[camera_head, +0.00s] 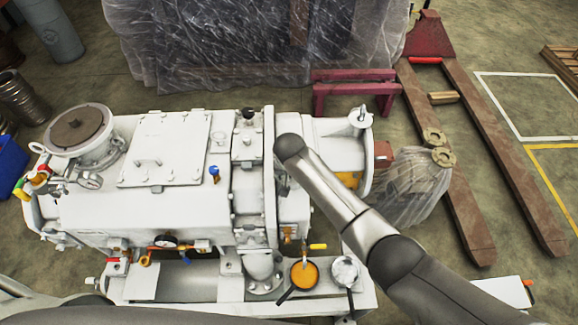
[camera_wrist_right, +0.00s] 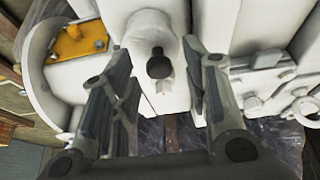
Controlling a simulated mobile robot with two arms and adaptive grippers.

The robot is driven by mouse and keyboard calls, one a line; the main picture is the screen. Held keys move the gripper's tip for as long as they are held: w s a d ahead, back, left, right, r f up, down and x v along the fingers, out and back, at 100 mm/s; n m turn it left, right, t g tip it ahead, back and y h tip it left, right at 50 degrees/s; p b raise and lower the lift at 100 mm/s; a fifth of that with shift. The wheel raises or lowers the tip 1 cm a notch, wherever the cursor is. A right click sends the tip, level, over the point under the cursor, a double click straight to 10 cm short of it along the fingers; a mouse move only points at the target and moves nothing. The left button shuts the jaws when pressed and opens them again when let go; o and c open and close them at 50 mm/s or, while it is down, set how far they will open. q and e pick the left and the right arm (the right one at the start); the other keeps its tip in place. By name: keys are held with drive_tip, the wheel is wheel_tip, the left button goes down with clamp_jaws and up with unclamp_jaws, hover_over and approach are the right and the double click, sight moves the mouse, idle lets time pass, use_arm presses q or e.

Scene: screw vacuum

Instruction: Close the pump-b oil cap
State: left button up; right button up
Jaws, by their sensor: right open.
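The white pump (camera_head: 100,205) fills the left and middle of the head view. A small black knob, likely the oil cap (camera_head: 248,113), is on its top beside the tall flange. A black knob, probably the same one, shows in the right wrist view (camera_wrist_right: 160,64) against a white round boss, with a pale hex fitting beside it. I cannot tell how far it is screwed in. My right gripper (camera_wrist_right: 158,60) is open, its fingers on either side of the knob with clear gaps. In the head view my right arm reaches over the pump; its gripper is hidden. My left gripper is not in view.
A pressure gauge (camera_head: 166,241), a blue-handled valve (camera_head: 214,172) and a yellow-handled valve (camera_head: 317,246) stick out of the pump. The tall flange (camera_head: 268,170) rises beside the cap. A red pallet jack (camera_head: 440,130) stands on the floor at right.

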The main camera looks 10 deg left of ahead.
drive_tip(key=v, duration=1.1)
drive_tip(key=shift+s+r, duration=0.2)
drive_tip(key=shift+r, duration=0.1)
drive_tip(key=s+d+f+g+y, duration=0.1)
drive_tip(key=s+d+f, duration=0.2)
drive_tip(key=s+d, duration=0.4)
drive_tip(key=s+d+f+y, duration=0.1)
drive_tip(key=s+d+f, duration=0.3)
drive_tip(key=s+d, duration=0.3)
drive_tip(key=s+d+r+h, duration=0.2)
drive_tip(key=s+d+r, duration=0.1)
drive_tip(key=s+d, duration=1.05)
wheel_tip(320, 180, down, 33)
drive_tip(key=g+b, duration=0.1)
drive_tip(key=b, duration=0.5)
drive_tip(key=s+d+f+g+b, duration=0.1)
drive_tip(key=s+d+f+b, duration=0.2)
drive_tip(key=s+f, duration=1.4)
wheel_tip(320, 180, down, 3)
drive_tip(key=shift+d+h+b, duration=0.15)
drive_tip(key=shift+h+b, duration=0.15)
drive_tip(key=shift+b, duration=0.25)
